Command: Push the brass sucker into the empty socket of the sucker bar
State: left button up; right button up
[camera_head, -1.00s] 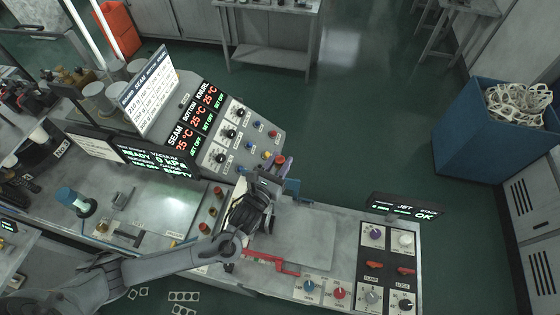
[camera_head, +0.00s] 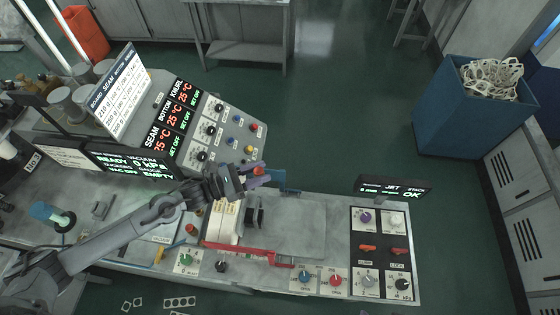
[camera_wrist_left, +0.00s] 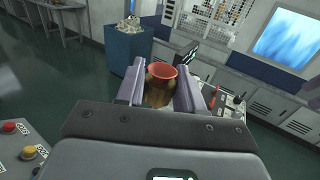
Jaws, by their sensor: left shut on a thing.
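The brass sucker (camera_wrist_left: 158,92), with a reddish-orange lip, sits between the two purple fingers of my left gripper (camera_wrist_left: 162,92) in the left wrist view. My left gripper is shut on the sucker. I cannot make out the sucker bar or its empty socket for certain. My right gripper is not in view.
A cream block (camera_head: 228,222) and dark upright parts stand on the bench near a red bracket (camera_head: 240,252). A bare metal plate (camera_head: 300,230) lies to their right, then knobs and a jet display (camera_head: 394,188). A blue bin (camera_head: 475,115) stands on the floor behind.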

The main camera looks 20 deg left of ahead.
pick_arm(q)
jog(key=s+a+f+b, duration=0.2)
jog(key=s+a+f, duration=0.2)
jog(key=a, duration=0.3)
jog(key=s+a+f+m+g+h+b, duration=0.1)
jog(key=s+a+f+b, duration=0.2)
jog(key=a, duration=0.4)
jog(key=s+a+f+b, duration=0.2)
jog(key=s+a+f, duration=0.3)
jog(key=a+f, duration=0.1)
jog(key=shift+a+f+m+g+h, duration=0.3)
jog(key=shift+a+f+g+h, duration=0.1)
jog(key=shift+a, duration=0.15)
jog(key=shift+s, duration=0.15)
notch_tip(320, 180, down, 4)
jog(key=b, duration=0.4)
jog(key=shift+a+r, duration=0.1)
jog(key=shift+r, duration=0.05)
jog(key=shift+f+b, duration=0.95)
jog(key=shift+f, duration=0.05)
jog(key=shift+f+b, duration=0.65)
jog(key=shift+b, duration=0.1)
